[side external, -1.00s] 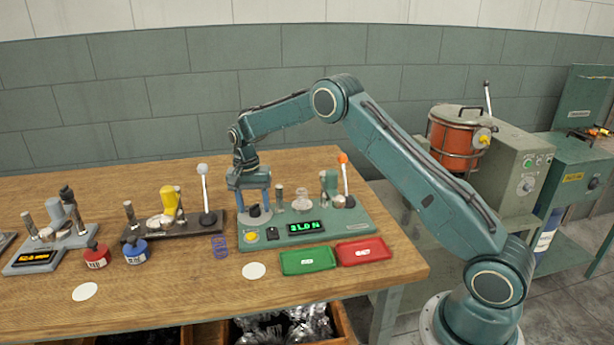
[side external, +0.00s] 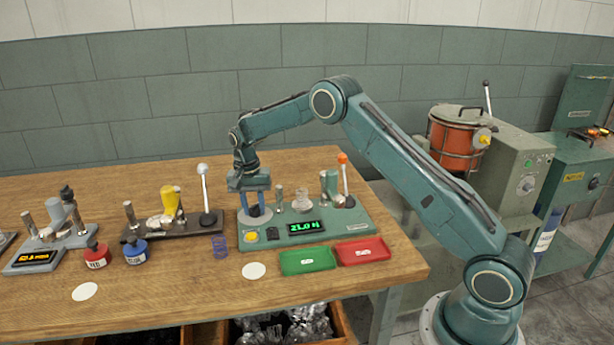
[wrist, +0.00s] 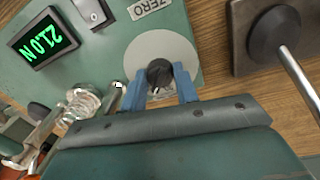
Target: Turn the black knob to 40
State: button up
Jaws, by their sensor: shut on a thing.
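The black knob (wrist: 159,73) stands on a pale round dial plate on the green spring tester (side external: 345,222). My gripper (wrist: 160,88) has its two blue fingers on either side of the knob and is shut on it. In the side external view my gripper (side external: 254,207) points straight down at the left end of the tester, and its fingers mostly hide the knob. The tester's display (side external: 307,227) shows 21.0 N in green; it also shows in the wrist view (wrist: 43,38). The dial's markings are too small or hidden to read.
A yellow button (side external: 251,236) and a black switch (side external: 273,234) sit in front of the knob. An orange-tipped lever (side external: 343,158) stands at the tester's right. Green (side external: 304,261) and red (side external: 363,250) trays lie in front. A purple spring (side external: 220,246) stands to the left.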

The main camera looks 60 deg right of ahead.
jog(key=n, duration=0.9)
jog(key=shift+s, duration=0.1)
jog(key=n, duration=0.4)
jog(key=shift+t, duration=0.3)
jog(key=n, duration=0.4)
jog(key=shift+d+n, duration=0.1)
jog(key=shift+n, duration=0.2)
jog(key=shift+r, duration=0.1)
jog(key=o, duration=1)
